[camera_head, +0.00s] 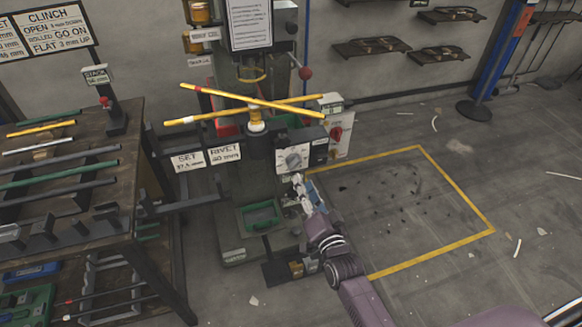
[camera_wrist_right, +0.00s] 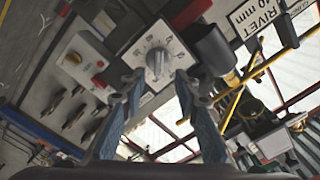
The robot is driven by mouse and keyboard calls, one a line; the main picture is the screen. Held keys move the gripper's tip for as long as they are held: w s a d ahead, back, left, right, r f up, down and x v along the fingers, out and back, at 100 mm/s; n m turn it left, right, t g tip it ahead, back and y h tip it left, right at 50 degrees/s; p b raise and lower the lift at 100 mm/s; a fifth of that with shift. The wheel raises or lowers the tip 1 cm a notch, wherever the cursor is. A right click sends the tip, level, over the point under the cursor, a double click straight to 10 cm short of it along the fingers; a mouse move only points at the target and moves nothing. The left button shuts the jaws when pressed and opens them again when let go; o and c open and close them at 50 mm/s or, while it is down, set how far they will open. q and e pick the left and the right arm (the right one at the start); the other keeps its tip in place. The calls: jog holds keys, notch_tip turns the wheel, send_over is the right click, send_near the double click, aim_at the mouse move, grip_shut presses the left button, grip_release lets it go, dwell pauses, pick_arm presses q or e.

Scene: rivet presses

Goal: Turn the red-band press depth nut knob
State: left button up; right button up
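The depth nut knob is a grey knob (camera_head: 293,160) on a pale square dial plate on the front of the press (camera_head: 258,165). In the right wrist view the knob (camera_wrist_right: 158,62) sits near the middle, with marks around it on the plate. My right gripper (camera_head: 303,186) is just below the plate in the head view. In the wrist view its two blue-padded fingers (camera_wrist_right: 160,85) are apart, one on each side below the knob, with nothing held between them. I cannot tell whether they touch the plate. My left gripper is not in view.
A switch box with a red knob (camera_head: 336,134) stands right of the dial. A cluttered workbench (camera_head: 130,215) stands at left; yellow-outlined floor at right is open.

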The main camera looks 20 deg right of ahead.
aim_at(296, 166)
jog(key=w, duration=0.3)
jog(key=shift+w+d, duration=0.2)
jog(key=shift+w, duration=0.1)
jog(key=w, duration=0.3)
jog(key=shift+a+f, duration=0.1)
jog(key=shift+a, duration=0.1)
jog(key=shift+w, duration=0.3)
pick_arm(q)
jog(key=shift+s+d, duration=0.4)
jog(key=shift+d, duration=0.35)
pick_arm(e)
jog(key=shift+c, duration=0.3)
grip_shut()
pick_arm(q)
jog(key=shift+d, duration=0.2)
